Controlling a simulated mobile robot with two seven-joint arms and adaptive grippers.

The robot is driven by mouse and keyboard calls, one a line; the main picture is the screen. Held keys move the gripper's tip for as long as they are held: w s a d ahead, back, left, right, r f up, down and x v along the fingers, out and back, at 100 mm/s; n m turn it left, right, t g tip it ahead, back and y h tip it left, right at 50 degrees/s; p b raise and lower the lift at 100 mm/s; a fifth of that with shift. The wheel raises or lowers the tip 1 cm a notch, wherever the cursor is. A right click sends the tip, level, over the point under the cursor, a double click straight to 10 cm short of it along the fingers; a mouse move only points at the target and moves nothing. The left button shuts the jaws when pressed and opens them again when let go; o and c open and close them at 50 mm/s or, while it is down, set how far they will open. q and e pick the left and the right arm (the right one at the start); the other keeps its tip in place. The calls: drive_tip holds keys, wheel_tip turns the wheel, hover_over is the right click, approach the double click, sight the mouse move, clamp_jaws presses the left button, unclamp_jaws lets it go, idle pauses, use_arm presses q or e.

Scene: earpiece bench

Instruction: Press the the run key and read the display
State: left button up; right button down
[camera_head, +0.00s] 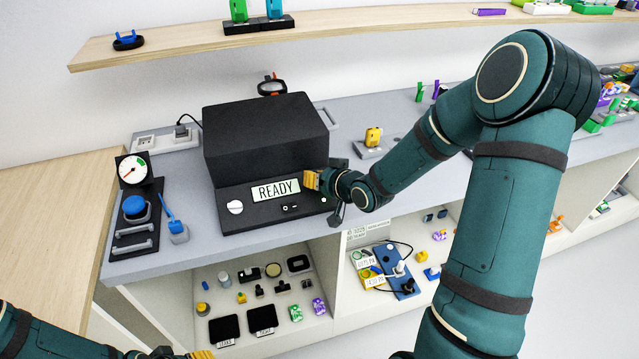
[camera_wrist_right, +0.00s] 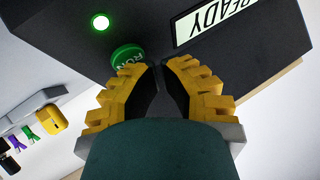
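The black tester (camera_head: 265,150) stands on the grey bench. Its display (camera_head: 276,190) reads "READY"; part of it shows upside down in the right wrist view (camera_wrist_right: 215,18). The round green run key (camera_wrist_right: 127,55), lettered "RUN", is just beyond my right fingertips in the wrist view, partly covered by a finger. I cannot tell whether they touch. In the head view my right gripper hides the key. My left gripper (camera_head: 200,354) barely shows at the bottom edge.
A green lamp (camera_wrist_right: 101,22) glows near the key. A white knob (camera_head: 235,207) sits on the tester's front panel. A gauge (camera_head: 132,169) and a blue button (camera_head: 135,207) stand at left. A yellow part (camera_head: 373,137) stands at right. A shelf (camera_head: 180,48) runs above.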

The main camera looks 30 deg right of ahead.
drive_tip(key=shift+w+f, duration=0.1)
drive_tip(key=shift+f, duration=0.2)
drive_tip(key=shift+r, duration=0.1)
idle(0.5)
drive_tip(key=shift+s+a+r, duration=0.1)
drive_tip(key=shift+s+r, duration=0.3)
drive_tip(key=shift+r, duration=0.25)
drive_tip(key=r+p, duration=0.1)
drive_tip(key=s+r+p, duration=0.2)
drive_tip(key=r, duration=0.1)
drive_tip(key=shift+s+a+r, duration=0.1)
drive_tip(key=shift+s+a, duration=0.1)
drive_tip(key=shift+a, duration=0.1)
idle(0.7)
